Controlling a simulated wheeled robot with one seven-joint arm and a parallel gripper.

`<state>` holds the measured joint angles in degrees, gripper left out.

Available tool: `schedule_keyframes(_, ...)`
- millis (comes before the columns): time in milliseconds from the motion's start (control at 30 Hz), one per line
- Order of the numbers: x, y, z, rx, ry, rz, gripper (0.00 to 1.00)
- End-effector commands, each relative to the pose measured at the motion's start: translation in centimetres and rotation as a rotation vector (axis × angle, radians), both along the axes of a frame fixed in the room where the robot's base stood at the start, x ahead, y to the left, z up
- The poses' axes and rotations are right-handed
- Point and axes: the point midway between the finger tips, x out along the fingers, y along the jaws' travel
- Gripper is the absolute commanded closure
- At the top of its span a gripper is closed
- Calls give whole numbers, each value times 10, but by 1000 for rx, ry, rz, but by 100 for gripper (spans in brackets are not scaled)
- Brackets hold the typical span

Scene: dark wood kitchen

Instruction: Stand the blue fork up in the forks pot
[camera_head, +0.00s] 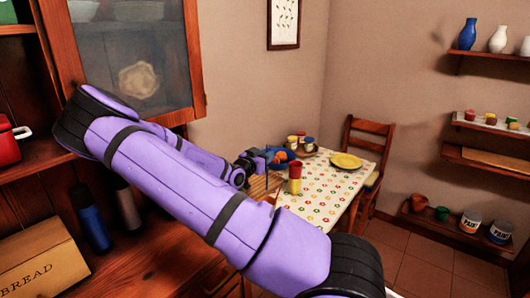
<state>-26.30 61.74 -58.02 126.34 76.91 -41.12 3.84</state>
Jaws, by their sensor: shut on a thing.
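My gripper (262,160) is small and dark in the head view, at the far end of my purple arm, by the left edge of the dotted table (322,207). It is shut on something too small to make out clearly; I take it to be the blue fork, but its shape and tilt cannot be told. A red-and-yellow cup or stack (295,178) stands on the table, right of and nearer than my gripper. Several small cups (309,144) stand at the table's back. I cannot tell which one is the forks pot.
A blue bowl with orange food (285,155) lies just beyond my gripper. A yellow plate (346,160) and a wooden chair (368,140) are to the right. A glass-fronted cabinet (135,60) and a bread box (40,262) are at left. Shelves (490,160) line the right wall.

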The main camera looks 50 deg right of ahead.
Motion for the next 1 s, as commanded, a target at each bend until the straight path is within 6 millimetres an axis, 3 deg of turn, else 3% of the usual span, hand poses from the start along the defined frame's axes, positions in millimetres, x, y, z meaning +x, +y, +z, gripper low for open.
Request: schedule_keyframes(1000, 0, 0, -70, 1, 1, 0, 100)
